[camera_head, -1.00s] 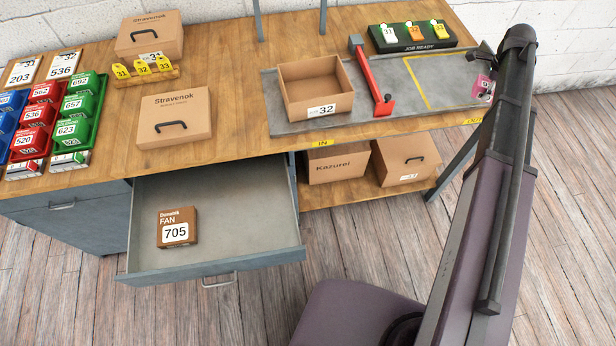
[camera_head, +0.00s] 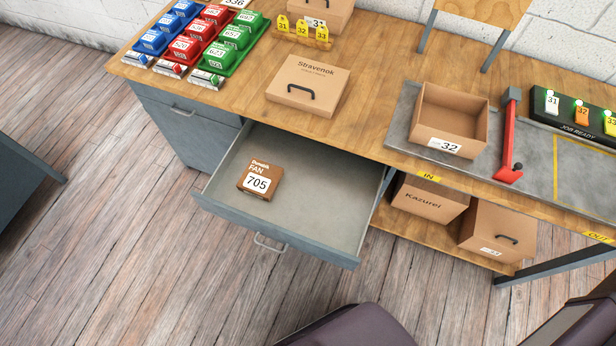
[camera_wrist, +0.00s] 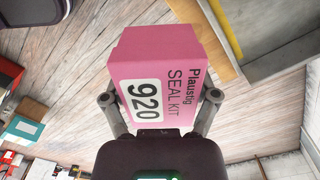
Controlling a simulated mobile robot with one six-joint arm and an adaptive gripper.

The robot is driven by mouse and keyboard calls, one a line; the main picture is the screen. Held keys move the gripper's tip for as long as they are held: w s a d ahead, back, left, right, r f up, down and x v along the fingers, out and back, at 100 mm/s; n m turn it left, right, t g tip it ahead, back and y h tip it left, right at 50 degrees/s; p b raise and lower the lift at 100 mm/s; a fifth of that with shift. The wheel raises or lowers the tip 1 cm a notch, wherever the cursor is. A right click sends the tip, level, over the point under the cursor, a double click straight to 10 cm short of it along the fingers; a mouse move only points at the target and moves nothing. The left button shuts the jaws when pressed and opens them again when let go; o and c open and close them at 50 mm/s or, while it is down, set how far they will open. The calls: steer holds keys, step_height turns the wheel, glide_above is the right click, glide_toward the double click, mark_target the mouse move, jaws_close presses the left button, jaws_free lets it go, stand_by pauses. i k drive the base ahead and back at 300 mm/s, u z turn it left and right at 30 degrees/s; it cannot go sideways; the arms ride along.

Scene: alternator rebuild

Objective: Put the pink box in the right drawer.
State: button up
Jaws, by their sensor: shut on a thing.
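The pink box (camera_wrist: 165,75), labelled Plaustig SEAL KIT 920, is held between the two fingers of my gripper (camera_wrist: 160,105) in the wrist view. It is clear of any surface there. My gripper and the pink box are out of the head view. An open drawer (camera_head: 345,195) under the bench holds a brown box (camera_head: 260,180) labelled FAN 705 in its left part. The rest of its floor is bare. A second drawer (camera_head: 195,130), to its left, is shut.
The wooden bench top (camera_head: 370,85) bears a lidded Stravenok box (camera_head: 307,85), an open carton (camera_head: 450,115) marked 32, a red lever (camera_head: 508,140) and coloured bins (camera_head: 190,40). Kazurei (camera_head: 425,200) and another carton sit on the shelf below. Floor in front of the drawer is clear.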

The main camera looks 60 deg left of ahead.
mark_target(322, 204)
steer(key=z, duration=0.05)
steer(key=k, duration=1.45)
steer(key=u, duration=1.35)
